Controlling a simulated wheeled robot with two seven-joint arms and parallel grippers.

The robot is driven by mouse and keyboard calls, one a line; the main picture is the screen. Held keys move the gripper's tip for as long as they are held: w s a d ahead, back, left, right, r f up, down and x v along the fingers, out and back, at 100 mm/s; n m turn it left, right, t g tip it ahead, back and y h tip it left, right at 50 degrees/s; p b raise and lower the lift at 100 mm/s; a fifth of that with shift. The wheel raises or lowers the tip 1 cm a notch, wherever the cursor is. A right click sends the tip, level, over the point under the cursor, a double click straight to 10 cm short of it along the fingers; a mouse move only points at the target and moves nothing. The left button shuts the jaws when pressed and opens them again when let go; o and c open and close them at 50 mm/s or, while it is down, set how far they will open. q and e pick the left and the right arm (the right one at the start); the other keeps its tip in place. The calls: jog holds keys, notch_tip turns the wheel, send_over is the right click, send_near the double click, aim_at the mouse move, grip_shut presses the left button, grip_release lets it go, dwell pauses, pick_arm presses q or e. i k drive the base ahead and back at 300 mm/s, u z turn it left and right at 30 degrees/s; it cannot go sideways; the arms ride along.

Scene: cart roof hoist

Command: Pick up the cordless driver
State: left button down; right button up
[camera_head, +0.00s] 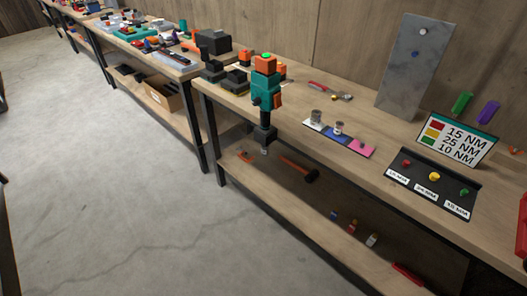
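The cordless driver appears to be the teal tool (263,90) with orange and black parts at its top, upright at the front edge of the near workbench (334,110). Its lower end is a black block with a small grey tip that reaches below the bench top. I cannot tell whether it hangs in a holder or stands against the edge. Neither of my grippers is in view, and nothing is seen holding the driver.
Black and orange items (226,76) stand left of the driver. A hammer (298,168) lies on the lower shelf. The floor in front is clear.

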aim_at(262, 87)
jog(key=z, duration=1.75)
jog(key=i, duration=0.55)
jog(key=u, duration=0.85)
